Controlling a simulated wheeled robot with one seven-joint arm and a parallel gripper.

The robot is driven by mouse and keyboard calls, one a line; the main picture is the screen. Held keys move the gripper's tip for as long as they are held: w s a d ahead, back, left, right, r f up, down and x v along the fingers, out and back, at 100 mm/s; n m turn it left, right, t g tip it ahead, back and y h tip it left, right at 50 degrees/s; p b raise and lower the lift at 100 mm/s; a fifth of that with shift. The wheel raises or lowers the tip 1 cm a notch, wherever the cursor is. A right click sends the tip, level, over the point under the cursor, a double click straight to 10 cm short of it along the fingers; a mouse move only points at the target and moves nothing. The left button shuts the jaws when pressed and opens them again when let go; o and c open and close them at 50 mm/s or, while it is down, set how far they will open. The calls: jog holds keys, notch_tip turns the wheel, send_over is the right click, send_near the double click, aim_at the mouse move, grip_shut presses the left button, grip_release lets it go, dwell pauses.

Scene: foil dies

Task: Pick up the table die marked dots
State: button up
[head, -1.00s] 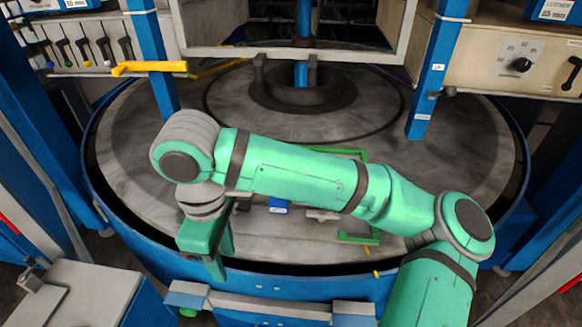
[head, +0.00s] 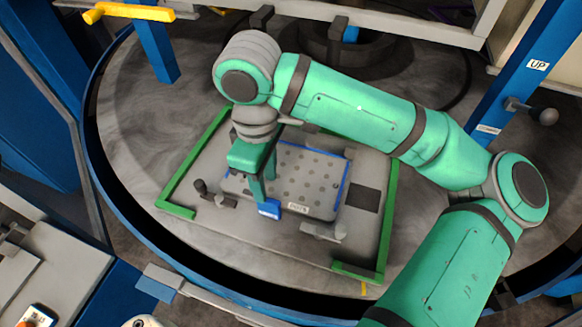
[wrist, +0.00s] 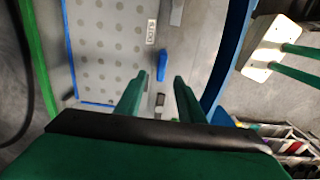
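The die marked with dots (head: 312,180) is a grey plate with darker round spots and a blue edge, lying flat on the round table; a small pale label sits on its front edge. It also shows in the wrist view (wrist: 105,45). A blue tab (head: 270,208) stands at its front edge and appears in the wrist view (wrist: 163,66). My gripper (head: 263,190) points down at the tab. In the wrist view my gripper (wrist: 162,78) is open, with the tab just beyond and between the fingertips, apart from both. My arm hides the die's back left part.
Green corner rails (head: 178,205) frame the die, with grey clamps (head: 324,231) near its front corners. A dark square (head: 362,198) lies to its right. A blue post (head: 512,85) stands at right and a yellow handle (head: 130,13) at back left.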

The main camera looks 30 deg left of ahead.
aim_at(268, 204)
jog(key=f, duration=0.4)
jog(key=shift+s+d, duration=0.15)
jog(key=shift+s, duration=0.1)
jog(key=shift+w+f, duration=0.1)
jog(key=shift+f, duration=2.45)
jog(key=shift+c, duration=0.3)
grip_shut()
